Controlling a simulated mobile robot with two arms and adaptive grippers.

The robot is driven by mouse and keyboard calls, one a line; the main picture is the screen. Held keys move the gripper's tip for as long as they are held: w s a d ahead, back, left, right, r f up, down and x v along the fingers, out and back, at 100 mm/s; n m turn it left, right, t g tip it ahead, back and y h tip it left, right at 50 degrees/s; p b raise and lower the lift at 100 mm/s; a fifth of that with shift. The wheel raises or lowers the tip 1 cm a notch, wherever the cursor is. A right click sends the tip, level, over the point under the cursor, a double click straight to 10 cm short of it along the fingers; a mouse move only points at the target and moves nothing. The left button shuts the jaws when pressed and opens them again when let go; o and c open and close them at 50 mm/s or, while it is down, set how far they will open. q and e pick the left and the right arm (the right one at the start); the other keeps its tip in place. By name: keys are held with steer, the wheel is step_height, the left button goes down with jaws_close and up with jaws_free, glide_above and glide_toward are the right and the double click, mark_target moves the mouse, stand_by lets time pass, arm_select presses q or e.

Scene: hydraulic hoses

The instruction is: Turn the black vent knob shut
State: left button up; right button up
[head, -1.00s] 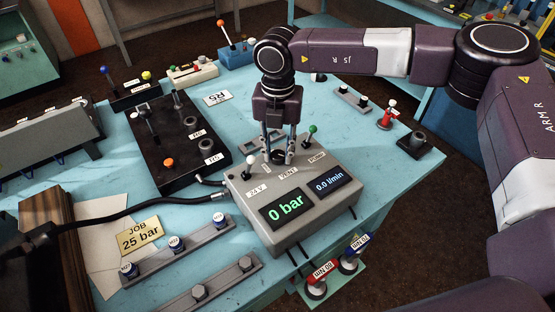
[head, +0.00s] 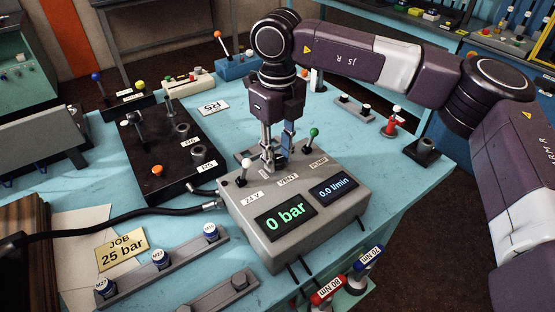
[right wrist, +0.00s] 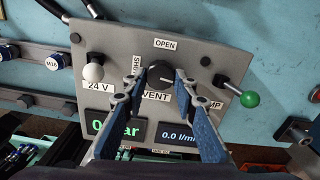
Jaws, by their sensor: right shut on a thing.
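The grey control box (head: 262,237) stands near the table's front edge, its display reading 0 bar and 0.0 l/min. The black vent knob (right wrist: 160,75) is on its panel, with an OPEN label (right wrist: 165,44) above and a partly covered SHUT label (right wrist: 136,66) to its left. My right gripper (head: 278,160) reaches down to the knob from above. In the right wrist view its two fingers (right wrist: 158,88) are on either side of the knob, shut on it. In the head view the fingers mostly hide the knob. My left gripper is not in view.
A white-tipped 24 V lever (right wrist: 93,72) and a green-tipped pump lever (right wrist: 249,99) stand close on either side of the knob. A black hose (head: 110,222) runs to the box's left side. A black valve block (head: 165,150) is at the left.

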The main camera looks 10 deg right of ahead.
mark_target(278, 159)
steer(key=shift+n, duration=0.6)
steer(key=shift+b, duration=0.35)
steer(key=o, duration=1.2)
steer(key=shift+c, duration=0.2)
steer(key=shift+r, duration=0.1)
step_height(278, 159, up, 12)
